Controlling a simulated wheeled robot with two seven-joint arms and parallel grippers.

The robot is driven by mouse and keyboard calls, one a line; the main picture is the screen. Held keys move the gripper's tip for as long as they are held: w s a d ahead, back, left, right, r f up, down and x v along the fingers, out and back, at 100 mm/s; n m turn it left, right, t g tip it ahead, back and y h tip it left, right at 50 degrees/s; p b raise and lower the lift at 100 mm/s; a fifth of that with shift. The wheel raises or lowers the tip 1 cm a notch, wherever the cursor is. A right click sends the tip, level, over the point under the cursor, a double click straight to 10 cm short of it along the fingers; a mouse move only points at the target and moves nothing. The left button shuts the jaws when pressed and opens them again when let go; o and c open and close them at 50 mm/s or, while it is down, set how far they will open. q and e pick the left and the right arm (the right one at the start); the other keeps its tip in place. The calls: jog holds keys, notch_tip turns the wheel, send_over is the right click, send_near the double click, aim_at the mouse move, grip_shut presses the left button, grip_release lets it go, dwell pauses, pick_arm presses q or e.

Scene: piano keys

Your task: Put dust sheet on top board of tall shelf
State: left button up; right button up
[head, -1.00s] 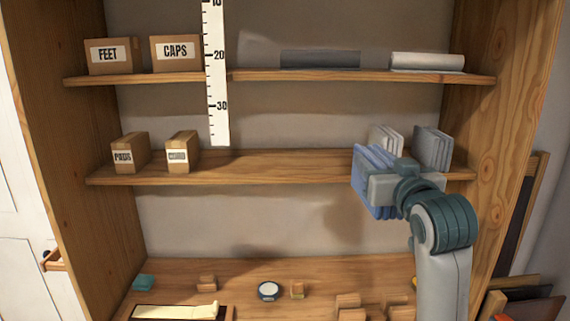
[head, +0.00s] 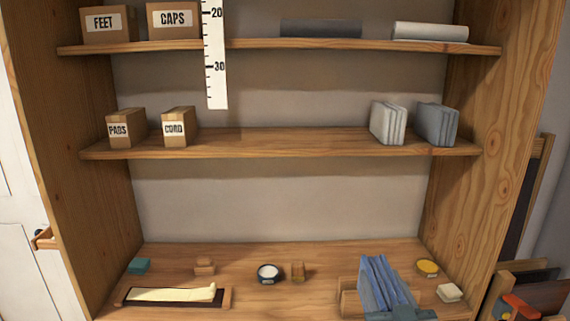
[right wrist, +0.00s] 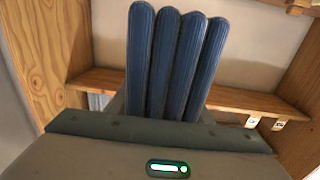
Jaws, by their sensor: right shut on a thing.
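The dust sheet looks to be the blue folded cloth (head: 378,283), standing upright in several folds in the head view. My right gripper (head: 400,313) is shut on its lower part, low in front of the bottom board. The folds also rise above the gripper in the right wrist view (right wrist: 175,62); the fingertips are hidden there. The tall shelf's highest board in the head view is the upper board (head: 255,44). It holds boxes at left, a dark flat roll and a pale roll (head: 430,32) at right. My left gripper is not in view.
The middle board (head: 270,142) holds two small boxes at left and grey folded cloths (head: 437,124) at right. The bottom board carries wooden blocks, a round tin (head: 269,272) and a tray (head: 172,296). A ruler (head: 215,60) hangs before the upper board, which has a bare stretch beside it.

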jog(key=s+f, duration=0.2)
jog(key=s+f+b, duration=0.1)
jog(key=s+f, duration=0.1)
jog(key=f, duration=0.1)
jog(key=s+f+b, duration=0.1)
jog(key=f, duration=0.1)
jog(key=shift+s+f, duration=0.3)
jog(key=shift+s, duration=0.1)
jog(key=shift+s+f, duration=0.25)
jog(key=shift+s, duration=0.05)
jog(key=s+f, duration=0.3)
jog(key=s, duration=0.6)
